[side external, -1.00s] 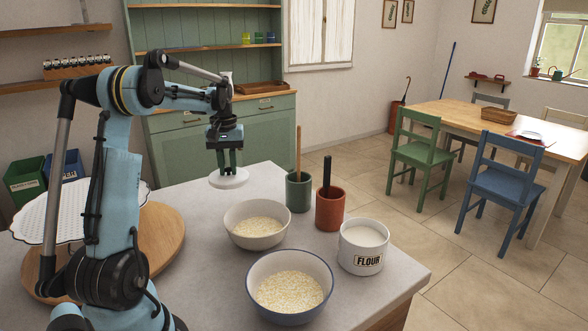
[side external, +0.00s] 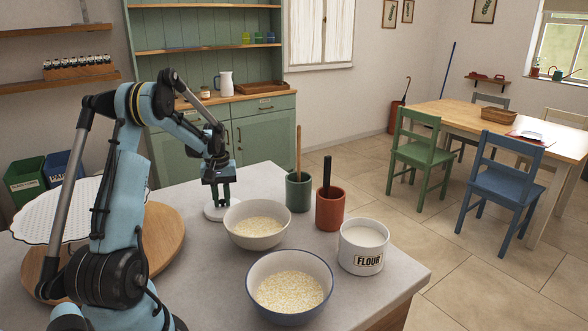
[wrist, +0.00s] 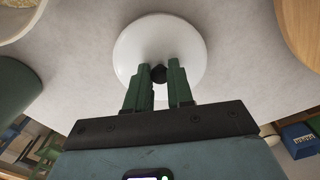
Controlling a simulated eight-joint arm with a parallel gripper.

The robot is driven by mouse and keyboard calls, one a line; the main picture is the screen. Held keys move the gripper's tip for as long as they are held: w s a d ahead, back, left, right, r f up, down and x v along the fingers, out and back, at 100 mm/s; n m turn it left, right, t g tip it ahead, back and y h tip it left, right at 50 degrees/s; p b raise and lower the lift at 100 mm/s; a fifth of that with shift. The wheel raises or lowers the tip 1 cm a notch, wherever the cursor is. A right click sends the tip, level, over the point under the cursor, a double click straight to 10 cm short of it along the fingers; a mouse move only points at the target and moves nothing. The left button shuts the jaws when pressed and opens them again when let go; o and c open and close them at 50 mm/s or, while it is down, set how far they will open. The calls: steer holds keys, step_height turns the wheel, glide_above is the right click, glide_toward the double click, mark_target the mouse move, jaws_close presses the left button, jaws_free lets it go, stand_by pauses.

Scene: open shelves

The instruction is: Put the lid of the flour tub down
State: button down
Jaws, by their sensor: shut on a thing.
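The flour tub (side external: 363,258) is a white round tub marked FLOUR. It stands uncovered near the counter's right edge, with white flour showing inside. Its lid (side external: 214,213) is a white disc at or very near the countertop, left of and behind the cream bowl. In the wrist view the lid (wrist: 137,45) lies flat in front of the fingers, with a dark knob (wrist: 159,74) between them. My gripper (side external: 215,203) is shut on that knob; it also shows in the wrist view (wrist: 159,75). I cannot tell whether the lid's underside touches the counter.
A cream bowl (side external: 230,231) of grain stands close beside the lid. A blue-rimmed bowl (side external: 253,300), a green pot (side external: 298,195) and a red pot (side external: 330,213) stand on the counter (side external: 392,288). A round wooden board (side external: 168,250) is at left. Counter behind the lid is bare.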

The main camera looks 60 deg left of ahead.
mark_target(222, 200)
steer(key=shift+f, duration=0.2)
steer(key=c, duration=1)
jaws_free()
steer(key=shift+r, duration=0.1)
step_height(222, 200, up, 12)
steer(key=w+d+r+m+t+y, duration=0.1)
steer(key=w+d+r+m, duration=0.25)
steer(key=d, duration=0.55)
steer(key=s+d+f+m+t, duration=0.1)
steer(key=d+m+t, duration=0.1)
steer(key=d, duration=0.7)
steer(key=s+d+f+m+t, duration=0.1)
steer(key=d+m, duration=0.3)
steer(key=d, duration=0.5)
steer(key=s+d+f+m+t+h, duration=0.1)
steer(key=d+m+t, duration=0.2)
steer(key=d, duration=0.7)
steer(key=shift+s+f+m, duration=0.2)
steer(key=shift+s+m, duration=0.1)
steer(key=shift+m, duration=0.25)
